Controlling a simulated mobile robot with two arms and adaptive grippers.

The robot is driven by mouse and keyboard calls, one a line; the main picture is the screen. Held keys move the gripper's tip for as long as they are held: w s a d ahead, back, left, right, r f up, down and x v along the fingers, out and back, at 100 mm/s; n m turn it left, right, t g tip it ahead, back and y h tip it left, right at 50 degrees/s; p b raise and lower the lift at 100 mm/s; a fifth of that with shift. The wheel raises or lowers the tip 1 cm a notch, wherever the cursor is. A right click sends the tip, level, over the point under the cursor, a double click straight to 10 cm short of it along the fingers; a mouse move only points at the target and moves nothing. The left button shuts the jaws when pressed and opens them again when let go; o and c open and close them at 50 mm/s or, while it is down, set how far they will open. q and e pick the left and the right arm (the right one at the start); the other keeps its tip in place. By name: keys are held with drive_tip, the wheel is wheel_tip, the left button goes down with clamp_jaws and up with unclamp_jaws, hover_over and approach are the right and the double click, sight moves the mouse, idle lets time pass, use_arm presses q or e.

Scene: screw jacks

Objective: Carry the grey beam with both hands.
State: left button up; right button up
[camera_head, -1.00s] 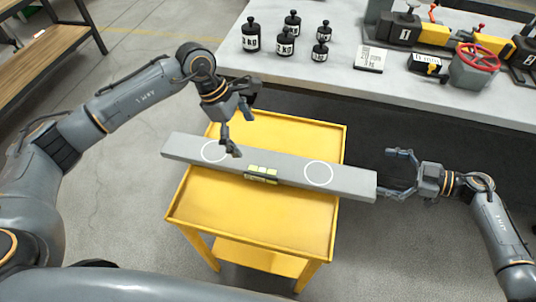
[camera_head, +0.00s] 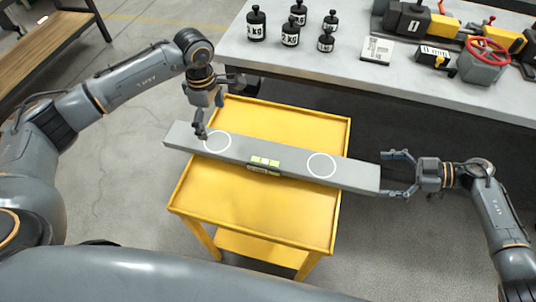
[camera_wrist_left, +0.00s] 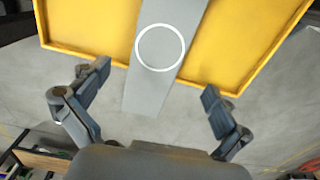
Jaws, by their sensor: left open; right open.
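The grey beam (camera_head: 350,176) lies across the yellow cart (camera_head: 245,205), both ends jutting past its sides. It has two white circles and a small level-like block (camera_head: 264,164) at its middle. My left gripper (camera_head: 222,106) is open above the beam's left part, near the left circle. In the left wrist view the beam (camera_wrist_left: 150,88) runs between the open fingers (camera_wrist_left: 157,79), with gaps on both sides. My right gripper (camera_head: 387,173) is open at the beam's right end, its fingers on either side of that end; contact cannot be told.
A grey workbench (camera_head: 330,60) stands behind the cart, with several black weights (camera_head: 290,34), a white plate (camera_head: 377,50) and a vise-like device with a red wheel (camera_head: 487,52). A wooden shelf (camera_head: 50,45) is at far left. Floor left of the cart is clear.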

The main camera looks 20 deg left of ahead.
sight(217, 141)
use_arm(q)
wheel_tip(217, 141, down, 9)
drive_tip(key=shift+f, duration=0.1)
use_arm(e)
drive_tip(key=x, duration=0.9)
use_arm(q)
drive_tip(key=c, duration=1.7)
use_arm(e)
drive_tip(key=c, duration=1.7)
use_arm(q)
drive_tip(key=shift+w+r, duration=0.2)
drive_tip(key=shift+r, duration=0.1)
use_arm(e)
drive_tip(key=shift+w+a+r, duration=0.1)
drive_tip(key=shift+w+r, duration=0.15)
drive_tip(key=shift+r, duration=0.1)
